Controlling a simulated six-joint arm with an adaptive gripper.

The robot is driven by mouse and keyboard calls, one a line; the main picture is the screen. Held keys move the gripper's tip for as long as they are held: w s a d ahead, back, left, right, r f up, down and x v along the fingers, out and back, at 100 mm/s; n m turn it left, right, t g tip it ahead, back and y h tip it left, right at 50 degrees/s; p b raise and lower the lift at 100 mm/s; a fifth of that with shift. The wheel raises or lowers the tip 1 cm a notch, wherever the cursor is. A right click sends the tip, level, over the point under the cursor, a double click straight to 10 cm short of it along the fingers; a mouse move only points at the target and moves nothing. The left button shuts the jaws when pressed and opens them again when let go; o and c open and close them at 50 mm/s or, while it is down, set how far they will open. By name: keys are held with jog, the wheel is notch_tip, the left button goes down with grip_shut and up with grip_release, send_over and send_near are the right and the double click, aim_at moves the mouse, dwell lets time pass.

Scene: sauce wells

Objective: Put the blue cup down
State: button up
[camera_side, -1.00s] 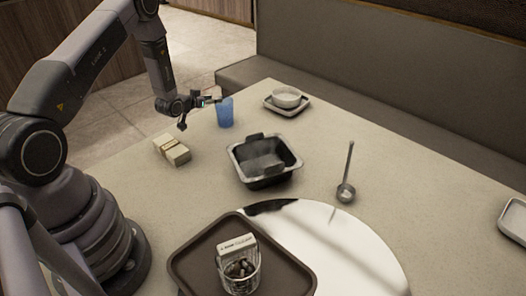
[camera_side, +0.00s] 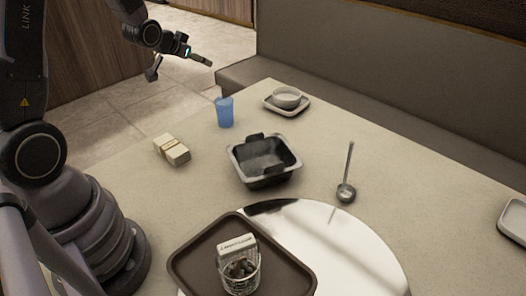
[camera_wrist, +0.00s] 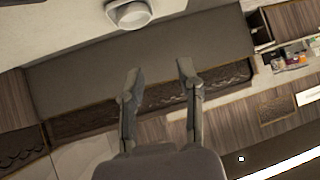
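The blue cup (camera_side: 224,112) stands upright on the table (camera_side: 310,135) near its far left edge, in the side view. My gripper (camera_side: 209,63) is raised well above and to the left of the cup, apart from it. In the wrist view my gripper (camera_wrist: 159,68) shows two fingers spread apart with nothing between them. The cup is not seen in the wrist view.
A white bowl on a saucer (camera_side: 288,98) stands right of the cup; it also shows in the wrist view (camera_wrist: 129,14). A black square pot (camera_side: 264,162), a ladle (camera_side: 346,190), a bundled block (camera_side: 171,150) and a brown tray (camera_side: 190,262) are nearer.

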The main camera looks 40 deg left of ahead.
jog(key=s+d+r+g, duration=0.2)
jog(key=s+d+r, duration=0.6)
jog(key=s+r, duration=0.15)
jog(key=s+d+r+g+h, duration=0.1)
jog(key=s+d+r, duration=0.1)
jog(key=s, duration=0.7)
jog(key=s+d+r+m+g+h, duration=0.1)
jog(key=s+d, duration=0.3)
jog(key=s, duration=0.4)
jog(key=shift+s+d+r+g+h, duration=0.25)
jog(key=shift+s+r+g+h, duration=0.1)
jog(key=shift+r, duration=0.4)
